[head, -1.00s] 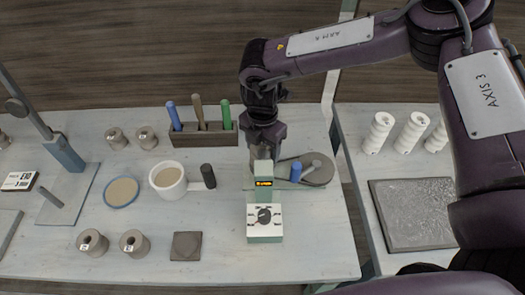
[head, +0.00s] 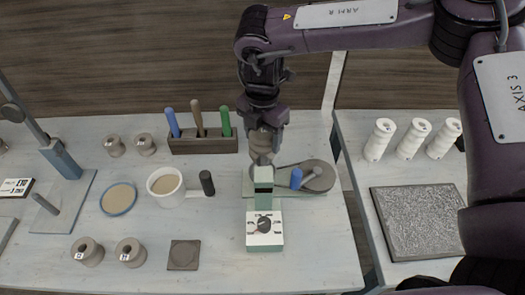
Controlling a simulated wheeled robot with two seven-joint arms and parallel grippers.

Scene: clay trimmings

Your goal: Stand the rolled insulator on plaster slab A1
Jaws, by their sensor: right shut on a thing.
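My right gripper (head: 264,122) is shut on a grey-brown clay piece, the rolled insulator (head: 261,144). It holds the insulator roughly upright just behind the head of a green and white machine (head: 264,228) with a dial. The head hides the insulator's lower end, so I cannot tell whether it touches anything. No slab label A1 is readable. A dark square slab (head: 184,255) lies at the front of the table, bare on top. My left gripper is not in view.
Clay spools (head: 88,251) stand at the front left and back left. A cup (head: 165,186), blue-rimmed dish (head: 119,199) and tool rack (head: 203,141) stand left of the machine. White ribbed pieces (head: 379,139) and a textured board (head: 415,222) are on the right table.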

